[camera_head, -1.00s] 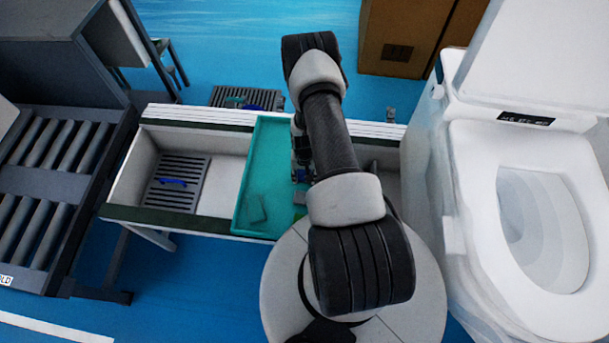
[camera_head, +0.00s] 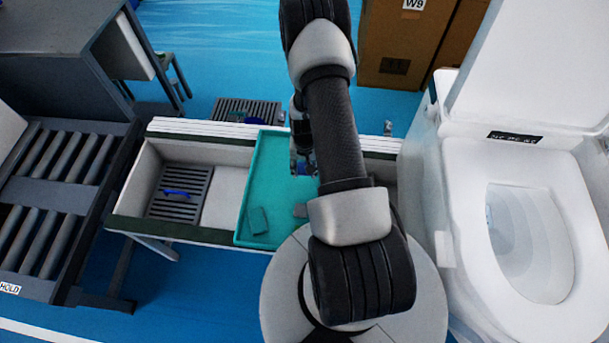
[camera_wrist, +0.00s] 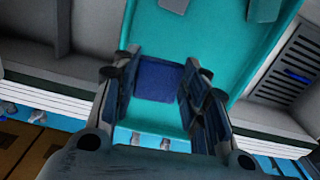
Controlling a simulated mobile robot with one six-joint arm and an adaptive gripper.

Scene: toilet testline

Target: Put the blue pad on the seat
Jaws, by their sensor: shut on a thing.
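The blue pad (camera_wrist: 158,82) sits between the fingers of my gripper (camera_wrist: 163,78) in the wrist view, above the teal tray. My gripper is shut on it. In the head view my gripper (camera_head: 303,160) is over the tray's far part, partly behind my arm, and the pad can hardly be made out there. The white toilet seat (camera_head: 464,215) is at the right in the head view, lid raised and bowl opening clear. My gripper is well to the left of it.
The teal tray (camera_head: 246,222) holds a small teal-grey block (camera_head: 258,220) and another grey piece. A white bin with a dark grate (camera_head: 178,205) lies left of it. Dark roller conveyors (camera_head: 50,165) are at the far left, brown boxes (camera_head: 405,45) at the back.

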